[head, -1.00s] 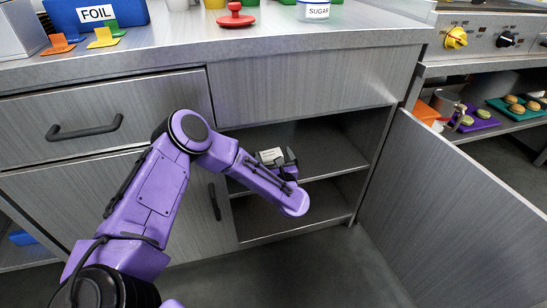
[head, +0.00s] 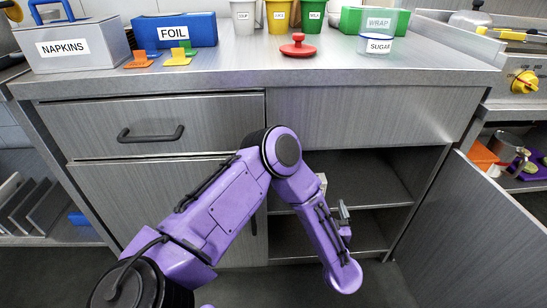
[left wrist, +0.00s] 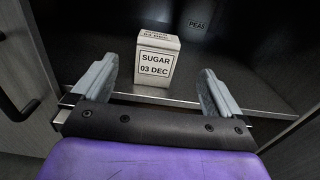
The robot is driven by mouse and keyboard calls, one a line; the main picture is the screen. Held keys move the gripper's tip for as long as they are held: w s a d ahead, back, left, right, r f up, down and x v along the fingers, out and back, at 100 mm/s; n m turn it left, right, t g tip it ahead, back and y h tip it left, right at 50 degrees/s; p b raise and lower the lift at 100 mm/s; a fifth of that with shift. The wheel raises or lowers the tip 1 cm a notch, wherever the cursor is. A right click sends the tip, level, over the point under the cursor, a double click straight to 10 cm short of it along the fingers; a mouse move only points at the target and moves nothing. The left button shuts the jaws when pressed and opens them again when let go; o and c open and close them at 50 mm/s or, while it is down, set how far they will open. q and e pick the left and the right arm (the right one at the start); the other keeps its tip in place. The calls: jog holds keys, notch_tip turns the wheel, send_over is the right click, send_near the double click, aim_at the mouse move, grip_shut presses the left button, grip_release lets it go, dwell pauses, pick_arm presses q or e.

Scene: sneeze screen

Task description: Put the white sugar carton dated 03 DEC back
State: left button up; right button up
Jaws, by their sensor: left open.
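The white sugar carton (left wrist: 155,61) stands upright in the left wrist view, its label reading SUGAR 03 DEC. It is on a shelf (left wrist: 190,102) of the open cabinet, close to the shelf's front edge. My left gripper (left wrist: 157,85) is open and empty. Its fingers are apart on either side of the carton in the picture, with the carton beyond them. In the head view, the gripper (head: 343,220) is at the cabinet opening, and only a sliver of the carton (head: 322,182) shows behind my arm. My right gripper is not in view.
The open cabinet door (head: 475,225) stands to the right of the opening. On the counter are a clear SUGAR container (head: 379,46), a red lid (head: 299,46) and a FOIL box (head: 174,30).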

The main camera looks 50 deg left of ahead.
pick_arm(q)
jog(key=s+d+f+m+g+h, duration=0.15)
jog(key=s+f+m+h, duration=1)
jog(key=m, duration=1.45)
jog(key=s+a+f+m+g, duration=0.2)
jog(key=s+m, duration=0.4)
jog(key=s, duration=0.3)
jog(key=s+a+f+m+g+y, duration=0.1)
jog(key=s+f+m+g, duration=0.4)
jog(key=s, duration=0.5)
jog(key=shift+a+f+m, duration=0.4)
jog(key=shift+a+m, duration=0.05)
jog(key=shift+m, duration=0.65)
